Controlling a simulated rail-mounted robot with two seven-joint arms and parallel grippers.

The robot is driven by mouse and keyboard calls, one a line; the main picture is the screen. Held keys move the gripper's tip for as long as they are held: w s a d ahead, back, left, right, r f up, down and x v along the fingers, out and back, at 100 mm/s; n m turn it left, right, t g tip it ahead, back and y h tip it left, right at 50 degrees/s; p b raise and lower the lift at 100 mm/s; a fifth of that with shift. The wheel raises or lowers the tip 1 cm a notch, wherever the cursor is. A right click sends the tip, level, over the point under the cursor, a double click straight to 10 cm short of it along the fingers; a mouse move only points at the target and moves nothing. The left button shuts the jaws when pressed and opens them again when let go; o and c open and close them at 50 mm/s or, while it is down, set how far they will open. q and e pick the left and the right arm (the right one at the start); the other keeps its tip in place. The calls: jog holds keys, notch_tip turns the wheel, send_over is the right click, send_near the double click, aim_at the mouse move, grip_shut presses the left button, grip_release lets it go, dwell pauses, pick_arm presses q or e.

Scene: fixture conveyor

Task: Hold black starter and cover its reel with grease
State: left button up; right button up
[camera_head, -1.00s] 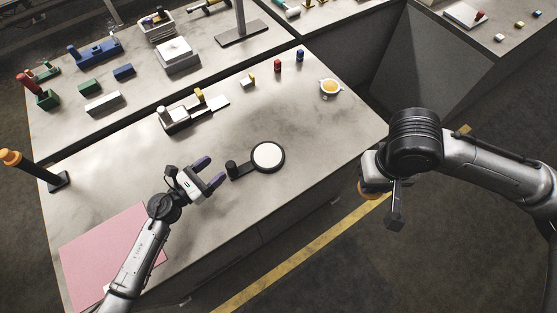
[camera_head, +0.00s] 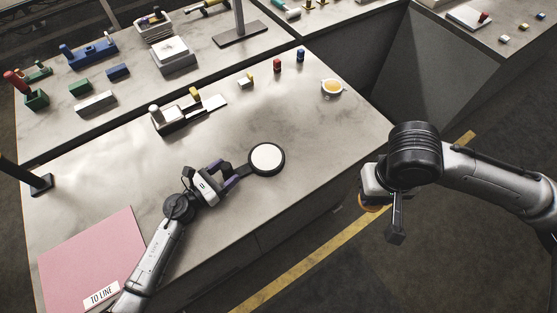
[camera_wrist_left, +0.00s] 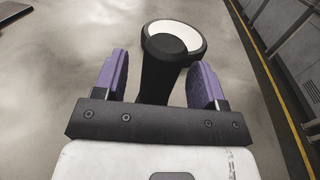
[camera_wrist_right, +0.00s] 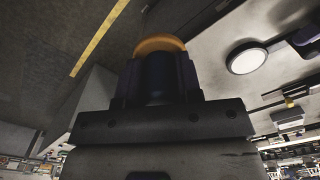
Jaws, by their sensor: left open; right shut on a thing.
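The black starter (camera_head: 266,159), as I take it, lies on the near table: a round black reel with a white top and a short black arm ending in an upright knob. In the left wrist view its knob (camera_wrist_left: 160,72) stands between the purple fingers. My left gripper (camera_head: 226,174) is open around that knob, with gaps at both sides; the fingers hide most of it in the head view. My right gripper (camera_wrist_right: 160,82) is shut on a dark handle with a rounded orange end (camera_wrist_right: 160,45), held beyond the table's right edge; that orange end also shows in the head view (camera_head: 370,206).
A white cup (camera_head: 333,95) with yellow-orange contents stands near the table's far right corner. A pink mat (camera_head: 90,255) marked "TO LINE" lies at front left. A grey fixture (camera_head: 180,120) and small coloured pegs stand further back. The table right of the starter is clear.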

pick_arm(q)
jog(key=shift+x, duration=1.2)
jog(key=c, duration=1.1)
